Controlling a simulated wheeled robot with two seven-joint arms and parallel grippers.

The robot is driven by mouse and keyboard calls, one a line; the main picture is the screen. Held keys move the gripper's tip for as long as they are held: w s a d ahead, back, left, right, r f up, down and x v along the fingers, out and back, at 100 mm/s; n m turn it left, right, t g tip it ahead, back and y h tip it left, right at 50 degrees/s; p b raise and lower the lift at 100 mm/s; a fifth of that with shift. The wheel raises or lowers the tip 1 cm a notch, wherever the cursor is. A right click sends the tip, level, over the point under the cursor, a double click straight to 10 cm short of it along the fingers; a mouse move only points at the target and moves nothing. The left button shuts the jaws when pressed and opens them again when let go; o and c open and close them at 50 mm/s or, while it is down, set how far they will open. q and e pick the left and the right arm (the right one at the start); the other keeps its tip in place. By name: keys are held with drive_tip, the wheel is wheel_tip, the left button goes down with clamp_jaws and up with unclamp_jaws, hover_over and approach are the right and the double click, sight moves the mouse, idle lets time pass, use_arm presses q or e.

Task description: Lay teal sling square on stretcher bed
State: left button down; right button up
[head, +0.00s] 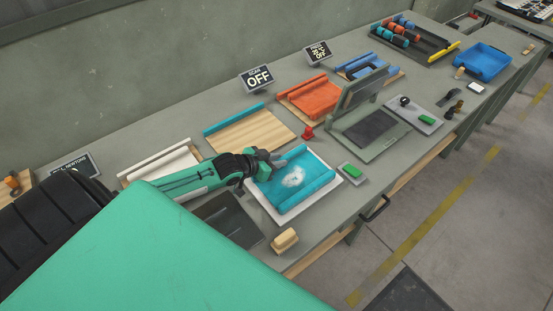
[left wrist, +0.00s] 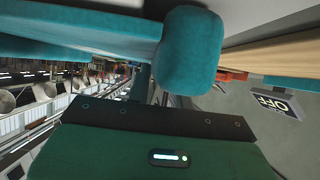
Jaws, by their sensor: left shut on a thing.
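The teal sling (head: 310,175), with rolled long edges and a pale patch in its middle, lies on a white tray (head: 337,181) in the head view. My left gripper (head: 277,163) is at its far-left rolled edge and shut on it. In the left wrist view, a teal rolled end (left wrist: 190,50) fills the space just ahead of my gripper, hiding the fingertips. A grey-green device (head: 365,146) with a raised lid and dark flat plate stands to the right. I cannot tell for sure which piece is the stretcher bed. My right gripper is not in view.
A wooden board (head: 255,135) with a teal bar, an orange sling (head: 315,98) and a blue one (head: 362,66) line the back. A dark plate (head: 228,218), a tan block (head: 285,240), a green-topped block (head: 352,172) and a red piece (head: 307,133) are near the tray.

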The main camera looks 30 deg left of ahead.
use_arm(q)
drive_tip(key=c, duration=1.3)
unclamp_jaws()
drive_tip(key=shift+o, duration=0.2)
drive_tip(key=shift+s+r, duration=0.1)
drive_tip(key=b+v, duration=0.1)
drive_tip(key=v, duration=1)
drive_tip(key=shift+s+a, duration=0.15)
drive_tip(key=shift+o, duration=0.5)
drive_tip(key=shift+s+r, duration=0.15)
